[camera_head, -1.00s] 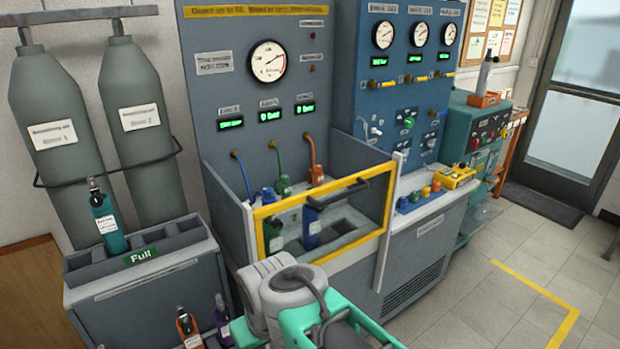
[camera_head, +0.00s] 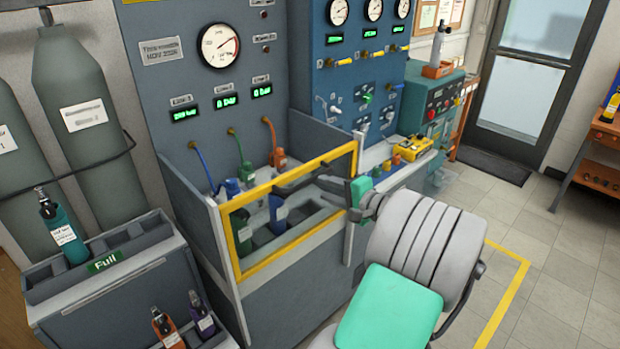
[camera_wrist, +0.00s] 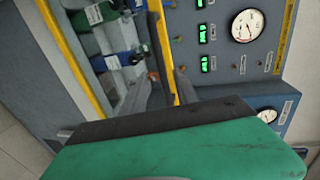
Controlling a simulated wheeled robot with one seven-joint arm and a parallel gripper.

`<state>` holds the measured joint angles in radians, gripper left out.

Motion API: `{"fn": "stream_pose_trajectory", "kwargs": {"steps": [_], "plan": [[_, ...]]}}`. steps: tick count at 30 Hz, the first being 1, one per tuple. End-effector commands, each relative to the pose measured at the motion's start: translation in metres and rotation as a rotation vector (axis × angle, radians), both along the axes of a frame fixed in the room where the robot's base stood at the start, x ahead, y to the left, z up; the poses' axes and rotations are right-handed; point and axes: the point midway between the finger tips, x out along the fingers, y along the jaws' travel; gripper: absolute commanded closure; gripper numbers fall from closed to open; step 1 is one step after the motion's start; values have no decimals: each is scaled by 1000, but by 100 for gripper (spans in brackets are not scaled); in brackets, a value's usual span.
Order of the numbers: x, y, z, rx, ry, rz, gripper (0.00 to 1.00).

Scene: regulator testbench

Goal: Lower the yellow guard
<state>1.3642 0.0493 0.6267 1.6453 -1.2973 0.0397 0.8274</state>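The yellow guard (camera_head: 233,243) is a clear panel in a yellow frame, standing upright across the front of the test bay. Its yellow edge also shows in the wrist view (camera_wrist: 66,45). A dark handle (camera_head: 292,186) runs along its upper part. My gripper (camera_head: 326,183) is at the right end of this handle. In the wrist view my gripper (camera_wrist: 164,80) has its two grey fingers apart, with the handle and a yellow frame bar between or just beyond them. Contact with the handle cannot be made out.
Behind the guard stand several small cylinders, one green (camera_head: 65,236) and one blue (camera_head: 277,213), with hoses above. Grey bay walls (camera_head: 190,205) flank the guard. A blue panel (camera_head: 350,75) and a yellow device (camera_head: 412,148) are at the right. Open floor (camera_head: 560,260) lies at right.

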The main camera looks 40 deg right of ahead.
Motion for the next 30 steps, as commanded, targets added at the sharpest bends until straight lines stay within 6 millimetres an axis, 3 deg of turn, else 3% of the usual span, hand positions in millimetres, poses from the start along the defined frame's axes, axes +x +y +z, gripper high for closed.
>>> {"fn": "stream_pose_trajectory", "kwargs": {"steps": [2, 12, 15, 23, 30], "plan": [[4, -3, 3, 12, -17, -5, 64], [63, 1, -9, 8, -13, -2, 64], [72, 0, -12, 8, -12, -4, 64], [74, 0, -13, 6, -12, -4, 64], [74, 0, -13, 6, -12, -4, 84]]}}
